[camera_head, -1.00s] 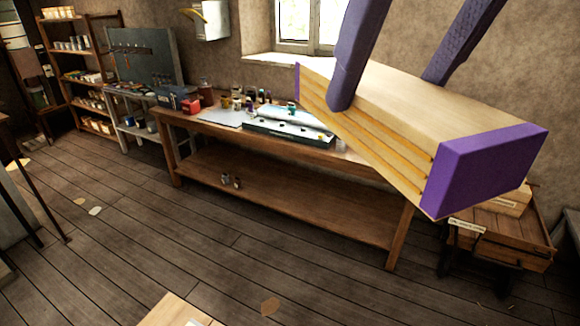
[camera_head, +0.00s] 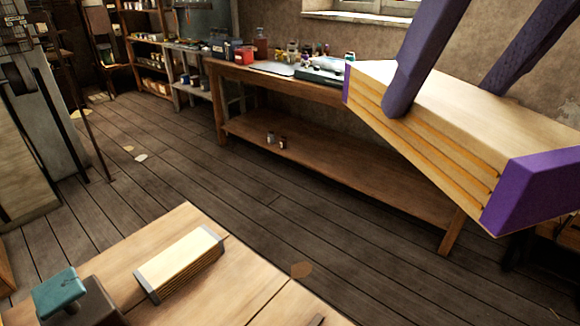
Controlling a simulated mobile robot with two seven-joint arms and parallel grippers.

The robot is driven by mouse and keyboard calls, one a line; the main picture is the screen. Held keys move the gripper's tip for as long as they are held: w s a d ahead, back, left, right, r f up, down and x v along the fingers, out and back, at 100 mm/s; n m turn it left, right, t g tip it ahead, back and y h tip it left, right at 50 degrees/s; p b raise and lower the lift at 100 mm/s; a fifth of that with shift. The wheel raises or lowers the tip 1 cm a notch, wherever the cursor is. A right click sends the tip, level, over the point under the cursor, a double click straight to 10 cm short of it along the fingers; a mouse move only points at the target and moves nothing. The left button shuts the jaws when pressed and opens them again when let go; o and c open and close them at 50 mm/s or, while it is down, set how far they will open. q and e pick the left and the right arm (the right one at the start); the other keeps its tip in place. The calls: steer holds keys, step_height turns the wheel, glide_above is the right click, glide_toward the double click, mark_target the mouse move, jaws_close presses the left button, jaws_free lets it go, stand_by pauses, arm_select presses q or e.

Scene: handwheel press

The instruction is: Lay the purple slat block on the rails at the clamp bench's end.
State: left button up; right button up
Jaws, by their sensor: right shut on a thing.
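The purple slat block (camera_head: 535,187), pale wood slats with purple ends, is large and close at the upper right of the head view, tilted in the air. My right gripper (camera_head: 445,97), with dark purple fingers, is shut on it across its width; one finger lies on the near slatted side, the other behind. The block's right end is cut by the picture edge. A pale wooden bench top (camera_head: 170,235) shows at the lower left; I cannot tell whether it is the clamp bench. No rails can be made out. My left gripper is not in view.
On the pale top lie a grey-ended slat block (camera_head: 182,262) and a teal block on a dark base (camera_head: 60,293). A long workbench (camera_head: 330,160) with jars and boxes stands along the wall. Floor (camera_head: 220,180) between is open. A grey machine (camera_head: 45,130) stands left.

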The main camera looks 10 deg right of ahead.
arm_select(q)
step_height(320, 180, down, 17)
steer(key=b, duration=1.4)
arm_select(e)
steer(key=shift+w+a+f+n+g+y, duration=0.3)
steer(key=shift+f+n, duration=0.9)
steer(key=shift+f, duration=5.9)
steer(key=shift+w+a+f+n+t+y, duration=0.2)
steer(key=shift+a+f+n+y, duration=0.7)
steer(key=shift+f, duration=6.25)
steer(key=shift+w+a+f+n+g+y, duration=0.2)
steer(key=shift+f+n, duration=1.3)
steer(key=shift+f, duration=5.6)
arm_select(q)
steer(key=shift+b, duration=0.3)
arm_select(e)
steer(key=shift+w, duration=0.15)
steer(key=shift+f, duration=0.15)
steer(key=o, duration=1.4)
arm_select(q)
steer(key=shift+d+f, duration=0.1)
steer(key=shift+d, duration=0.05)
